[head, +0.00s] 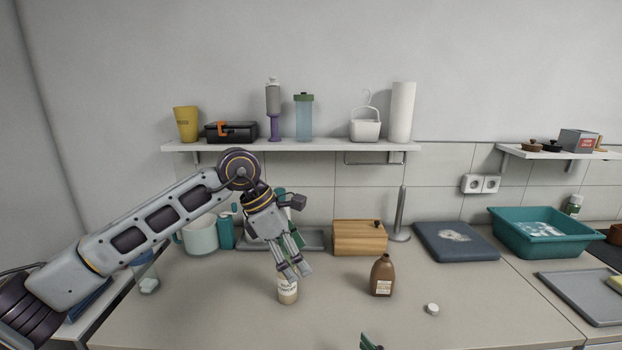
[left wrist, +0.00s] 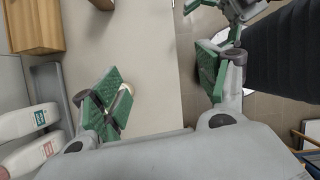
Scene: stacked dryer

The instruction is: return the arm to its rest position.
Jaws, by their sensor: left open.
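My left gripper (head: 292,272) points down above the worktop in the head view, with a small jar with a pale label (head: 287,293) just below and behind its fingertips. In the left wrist view the left gripper (left wrist: 160,88) has its green pads wide apart with bare counter and floor between them, so it is open and empty. Part of the jar (left wrist: 126,98) shows behind one finger there; I cannot tell if they touch. A green tip of my right gripper (head: 371,341) shows at the bottom edge of the head view; its jaws are unclear.
A brown bottle (head: 383,276) and a white cap (head: 432,309) stand right of the jar. Behind are a wooden box (head: 360,238), a white mug (head: 200,236) and a steel stand (head: 401,220). A loaded shelf (head: 300,146) hangs above. The front worktop (head: 220,320) is clear.

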